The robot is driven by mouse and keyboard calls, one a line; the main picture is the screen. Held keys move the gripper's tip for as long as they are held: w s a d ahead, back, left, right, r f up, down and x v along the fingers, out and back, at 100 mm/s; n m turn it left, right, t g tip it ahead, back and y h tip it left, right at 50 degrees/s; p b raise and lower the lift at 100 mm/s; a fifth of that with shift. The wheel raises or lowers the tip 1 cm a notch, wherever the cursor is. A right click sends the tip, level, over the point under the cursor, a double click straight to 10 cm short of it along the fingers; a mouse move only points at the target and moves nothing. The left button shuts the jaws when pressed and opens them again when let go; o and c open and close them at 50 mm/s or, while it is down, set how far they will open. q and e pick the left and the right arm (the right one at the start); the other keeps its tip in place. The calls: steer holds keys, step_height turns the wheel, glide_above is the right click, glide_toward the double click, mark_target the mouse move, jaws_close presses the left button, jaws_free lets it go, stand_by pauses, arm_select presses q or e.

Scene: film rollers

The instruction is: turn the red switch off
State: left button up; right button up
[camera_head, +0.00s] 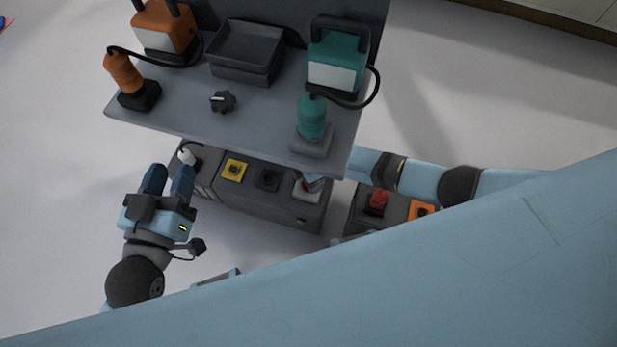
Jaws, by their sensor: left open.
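A red switch-like knob (377,200) stands on the dark control box at the right, below my right arm. Another control with a white plate and a little red (308,188) sits at the right end of the middle box, partly covered. My left gripper (168,181) is open and empty, at the left end of the boxes, close to a white-tipped lever (187,156).
A grey shelf (190,118) overhangs the boxes. It carries an orange device (163,27), a teal device (337,68), a dark tray (245,50) and a small black knob (222,101). The box row also has a yellow-plated control (234,170) and an orange-plated one (421,210).

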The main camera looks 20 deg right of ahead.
arm_select(q)
steer(key=s+a+f+g+y+p, duration=0.1)
steer(key=a+f+g+y+p, duration=0.1)
steer(key=f, duration=0.5)
steer(key=shift+s+a+g+y+p, duration=0.4)
steer(key=shift+a+g+p, duration=0.25)
steer(key=shift+g, duration=0.15)
arm_select(e)
step_height(320, 180, up, 10)
arm_select(q)
steer(key=shift+r, duration=0.1)
arm_select(e)
steer(key=shift+f, duration=0.15)
